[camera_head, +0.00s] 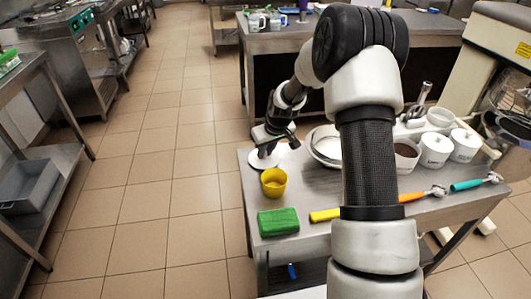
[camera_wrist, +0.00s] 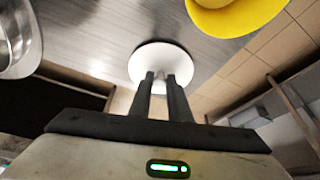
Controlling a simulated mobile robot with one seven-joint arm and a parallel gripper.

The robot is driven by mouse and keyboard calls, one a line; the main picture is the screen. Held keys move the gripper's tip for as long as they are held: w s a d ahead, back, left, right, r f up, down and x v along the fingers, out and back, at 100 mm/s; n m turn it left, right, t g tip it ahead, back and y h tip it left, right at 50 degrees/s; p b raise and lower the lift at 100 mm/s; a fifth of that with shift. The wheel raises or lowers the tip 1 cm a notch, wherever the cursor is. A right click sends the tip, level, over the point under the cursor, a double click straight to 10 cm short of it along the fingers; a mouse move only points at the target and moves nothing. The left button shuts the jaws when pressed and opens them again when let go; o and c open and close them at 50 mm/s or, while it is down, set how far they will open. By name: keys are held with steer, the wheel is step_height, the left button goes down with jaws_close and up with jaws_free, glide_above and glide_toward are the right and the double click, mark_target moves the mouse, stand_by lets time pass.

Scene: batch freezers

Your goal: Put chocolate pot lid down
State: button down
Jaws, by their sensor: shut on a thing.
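The white round lid (camera_head: 262,161) is at the far left corner of the steel table (camera_head: 322,203), just behind the yellow cup. In the wrist view, the lid (camera_wrist: 148,55) is a white disc straight ahead of the fingers. My gripper (camera_head: 266,151) is shut on the lid's middle, and it also shows in the wrist view (camera_wrist: 160,78). I cannot tell whether the lid touches the table top. An open white pot with brown contents (camera_head: 405,151) stands on the right part of the table, partly hidden by my arm.
A yellow cup (camera_head: 273,186) stands close to the lid, with a green block (camera_head: 278,222) in front. Open tiled floor is on the left.

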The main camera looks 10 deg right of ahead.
steer(key=shift+f, duration=0.2)
steer(key=shift+f, duration=0.15)
steer(key=c, duration=1.7)
jaws_free()
steer(key=shift+o, duration=0.2)
